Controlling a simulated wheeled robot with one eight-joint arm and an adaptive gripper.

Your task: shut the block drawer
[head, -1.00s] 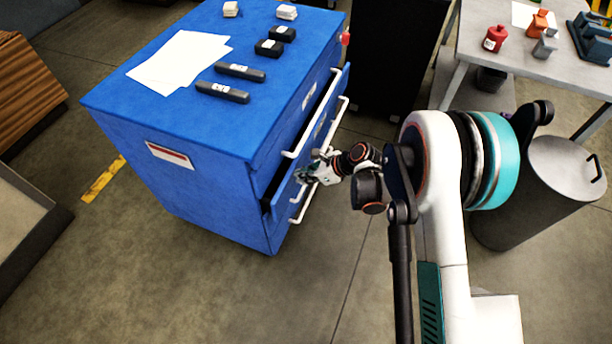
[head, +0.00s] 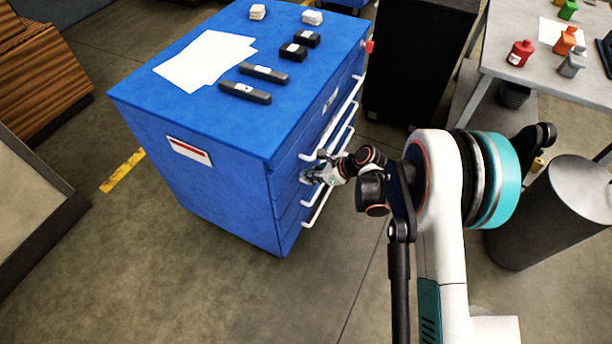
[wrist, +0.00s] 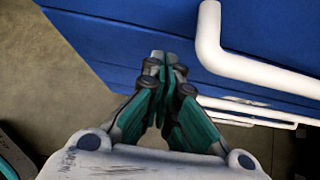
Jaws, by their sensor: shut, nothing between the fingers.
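The blue drawer cabinet (head: 225,190) stands left of my arm, with several drawers on its right-hand face. Its drawer fronts (head: 312,150) now look flush with the cabinet body, with white bar handles (head: 310,157). I cannot tell from a label which one is the block drawer. My gripper (head: 312,175) is at the drawer fronts, among the handles. In the wrist view my gripper (wrist: 165,62) is shut and empty, its tips against or very close to the blue front (wrist: 130,35). A white handle (wrist: 250,70) runs to the right of the fingers.
On the cabinet top lie white papers (head: 205,60), dark bars (head: 245,92) and small blocks (head: 293,52). A grey bin (head: 555,220) stands right of my arm. A table (head: 510,70) with coloured bottles is at the back right. Floor in front is clear.

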